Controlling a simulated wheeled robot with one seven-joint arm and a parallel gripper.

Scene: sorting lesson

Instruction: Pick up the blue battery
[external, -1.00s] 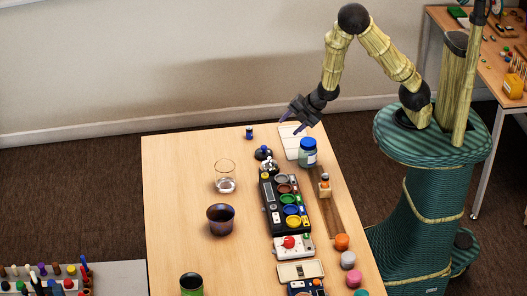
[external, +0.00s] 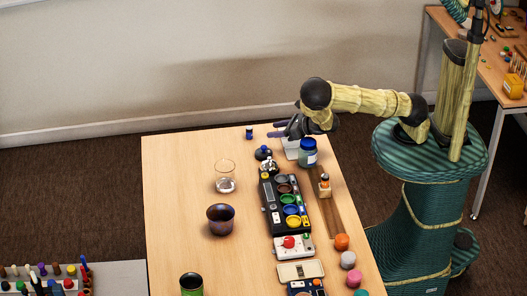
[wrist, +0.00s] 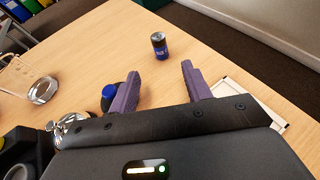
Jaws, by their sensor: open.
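In the wrist view my gripper (wrist: 160,78) is open, with nothing between the fingers.
A blue-capped black bottle or bell (wrist: 109,94) is close beside my left finger. A white board (external: 291,147) lies under my gripper, near a blue-lidded jar (external: 308,153). A glass (external: 225,176) and a dark cup (external: 221,219) stand left. Tabletop around the battery is clear.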

